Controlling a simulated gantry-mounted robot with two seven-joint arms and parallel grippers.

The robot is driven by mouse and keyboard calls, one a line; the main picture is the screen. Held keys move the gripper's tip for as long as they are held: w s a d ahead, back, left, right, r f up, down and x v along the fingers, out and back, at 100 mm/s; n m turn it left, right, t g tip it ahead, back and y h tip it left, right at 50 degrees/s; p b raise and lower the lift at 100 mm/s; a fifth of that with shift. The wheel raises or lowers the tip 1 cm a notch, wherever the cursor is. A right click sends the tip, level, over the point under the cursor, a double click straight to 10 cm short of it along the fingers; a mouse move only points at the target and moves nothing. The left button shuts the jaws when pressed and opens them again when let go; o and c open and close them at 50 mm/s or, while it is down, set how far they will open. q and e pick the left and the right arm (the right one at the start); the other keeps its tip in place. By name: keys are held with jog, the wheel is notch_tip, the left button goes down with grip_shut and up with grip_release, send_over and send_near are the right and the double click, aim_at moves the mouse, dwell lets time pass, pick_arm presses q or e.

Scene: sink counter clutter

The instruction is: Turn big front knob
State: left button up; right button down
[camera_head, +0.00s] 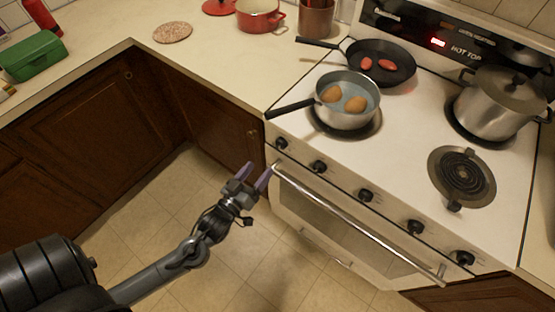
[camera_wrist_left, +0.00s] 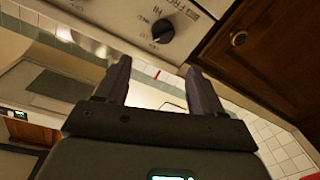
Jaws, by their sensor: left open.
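The big front knob (camera_wrist_left: 163,30) is black and round. In the left wrist view it is on the white stove panel beside partly legible "FRONT" and "HI" lettering. It appears to be the leftmost front knob (camera_head: 281,143) in the head view. My left gripper (camera_head: 257,172) is open and empty, in front of the stove's left end and below that knob in the picture. In the left wrist view the knob lies beyond the open fingers (camera_wrist_left: 157,68), with a gap between. My right gripper is out of view.
Several other knobs (camera_head: 365,195) line the stove front above the oven handle (camera_head: 350,220). A saucepan (camera_head: 347,108) with its handle pointing left, a frying pan (camera_head: 382,62) and a lidded pot (camera_head: 498,105) stand on the stove. Dark cabinets (camera_head: 95,120) flank it; floor is clear.

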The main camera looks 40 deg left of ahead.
aim_at(280, 145)
pick_arm(q)
jog(key=w+a+f+b, duration=0.1)
jog(key=w, duration=0.9)
jog(key=shift+w+a, duration=0.25)
jog(key=shift+w, duration=0.15)
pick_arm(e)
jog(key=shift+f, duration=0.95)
